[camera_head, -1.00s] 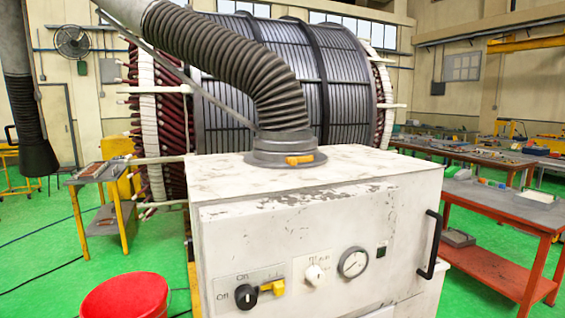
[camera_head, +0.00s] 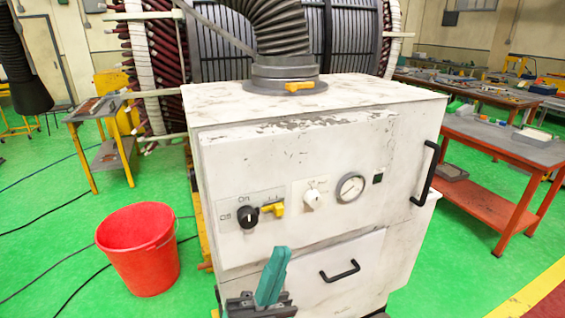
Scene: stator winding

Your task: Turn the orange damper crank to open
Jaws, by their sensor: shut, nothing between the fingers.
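The orange crank (camera_head: 292,87) is a short bar lying roughly level on the front of the grey round collar (camera_head: 270,72), at the foot of the ribbed duct. The collar sits on top of the white cabinet (camera_head: 290,135). My gripper (camera_head: 280,252) is at the bottom of the view, in front of the cabinet's lower front, with teal fingers pointing up. It is shut and empty, well below the crank and apart from it. Its base is partly cut off by the frame's lower edge.
The cabinet front has a black knob (camera_head: 247,216), a yellow switch lever (camera_head: 272,209), a white knob (camera_head: 312,199), a gauge (camera_head: 350,187) and black handles (camera_head: 426,174). A red bucket (camera_head: 140,250) stands left, an orange workbench (camera_head: 500,150) right.

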